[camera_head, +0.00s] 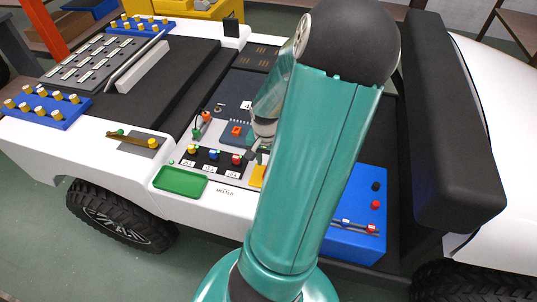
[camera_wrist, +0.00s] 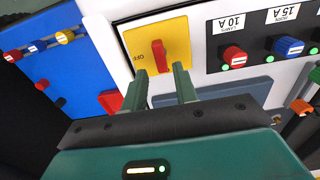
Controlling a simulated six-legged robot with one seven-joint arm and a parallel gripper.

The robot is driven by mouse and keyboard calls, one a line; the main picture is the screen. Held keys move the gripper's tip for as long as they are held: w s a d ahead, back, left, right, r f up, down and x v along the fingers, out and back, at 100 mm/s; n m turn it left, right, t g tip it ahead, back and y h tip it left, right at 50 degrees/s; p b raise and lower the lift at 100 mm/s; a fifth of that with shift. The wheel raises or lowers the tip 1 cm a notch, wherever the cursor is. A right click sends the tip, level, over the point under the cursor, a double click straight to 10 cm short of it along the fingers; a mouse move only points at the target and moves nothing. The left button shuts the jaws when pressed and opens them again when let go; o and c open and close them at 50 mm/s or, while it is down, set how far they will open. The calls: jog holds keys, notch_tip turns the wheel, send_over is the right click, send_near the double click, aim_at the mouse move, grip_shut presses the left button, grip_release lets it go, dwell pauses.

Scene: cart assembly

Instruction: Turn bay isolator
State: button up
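The bay isolator is a red rotary handle (camera_wrist: 160,55) on a yellow plate (camera_wrist: 142,40) at the upper middle of the wrist view. An "OFF" label shows on the plate, left of the handle. My gripper (camera_wrist: 158,82) has its two green fingers apart, pointing at the plate. The handle lies just beyond and between the fingertips, and nothing is held. I cannot tell whether a finger touches the plate. In the head view only a part of the yellow plate (camera_head: 257,176) shows beside my arm, which hides the rest.
Right of the plate is a black panel with red (camera_wrist: 233,56) and blue (camera_wrist: 287,46) knobs, labelled 10 A and 15 A. A blue box (camera_head: 358,205) with small knobs stands to the right. A green tray (camera_head: 180,181) is at the cart's front edge.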

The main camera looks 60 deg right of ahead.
jog(key=f, duration=0.4)
jog(key=shift+w+f, duration=0.2)
jog(key=shift+s+f, duration=0.15)
jog(key=shift+f, duration=0.25)
jog(key=c, duration=0.6)
jog(key=m, duration=1.7)
jog(key=o, duration=0.8)
jog(key=shift+m, duration=0.4)
jog(key=shift+o, duration=0.2)
